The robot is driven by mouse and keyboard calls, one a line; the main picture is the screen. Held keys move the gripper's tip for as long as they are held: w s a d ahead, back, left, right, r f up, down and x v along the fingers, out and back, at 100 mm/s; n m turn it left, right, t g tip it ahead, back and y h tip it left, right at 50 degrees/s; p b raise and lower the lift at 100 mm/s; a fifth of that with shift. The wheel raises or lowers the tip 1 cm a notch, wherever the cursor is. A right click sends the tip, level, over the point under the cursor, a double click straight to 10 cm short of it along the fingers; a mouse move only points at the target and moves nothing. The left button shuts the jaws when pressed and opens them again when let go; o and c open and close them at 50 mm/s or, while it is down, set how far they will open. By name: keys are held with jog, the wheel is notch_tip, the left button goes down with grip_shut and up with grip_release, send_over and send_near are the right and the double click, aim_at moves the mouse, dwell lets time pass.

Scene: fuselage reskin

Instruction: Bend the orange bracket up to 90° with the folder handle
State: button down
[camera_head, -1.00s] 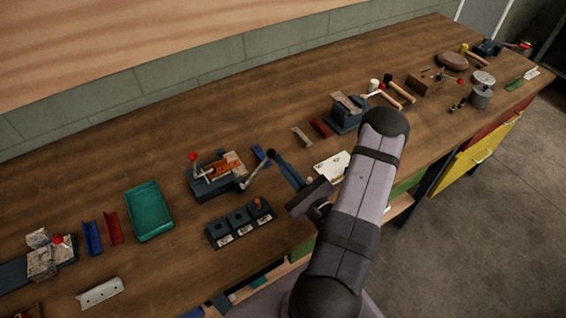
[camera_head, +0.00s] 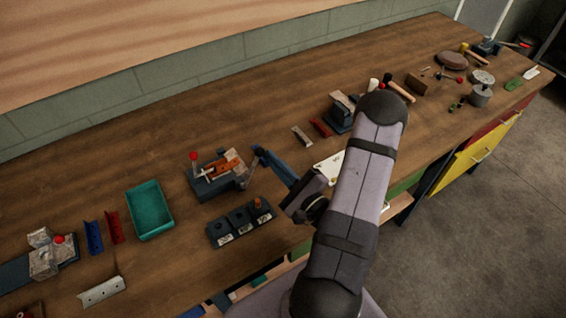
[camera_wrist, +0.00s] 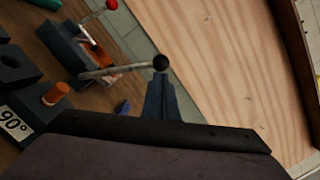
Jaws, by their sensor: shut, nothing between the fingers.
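The bending tool (camera_head: 207,186) stands on the bench left of my arm, with the orange bracket (camera_head: 229,162) in it beside a clear guard. The bracket shows partly in the wrist view (camera_wrist: 102,57); its bend angle cannot be read. The folder handle (camera_wrist: 112,70) is a grey rod ending in a black ball (camera_wrist: 161,62). My gripper (camera_wrist: 160,80) is shut and empty, its dark blue fingers pointing at the ball. The tips overlap the ball's near side in view; I cannot tell whether they touch. In the head view, my gripper (camera_head: 262,153) is at the handle's end.
A dark angle block (camera_head: 239,222) with labelled slots stands in front of the tool; an orange peg is at its 90° label (camera_wrist: 14,126). A teal tray (camera_head: 150,211) and blue and red brackets lie left. A white card (camera_head: 328,168) lies behind my arm.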

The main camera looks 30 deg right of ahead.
jog(key=shift+a+r+n+p, duration=0.2)
jog(key=shift+a+r+n, duration=0.2)
jog(key=shift+a+n, duration=0.2)
jog(key=shift+a+r+n+p, duration=0.2)
jog(key=shift+a+r+n, duration=0.15)
jog(key=shift+a+n, duration=0.2)
jog(key=shift+r, duration=0.15)
notch_tip(320, 180, up, 10)
jog(key=p, duration=1)
jog(key=shift+d+f, duration=0.1)
jog(key=shift+f, duration=0.1)
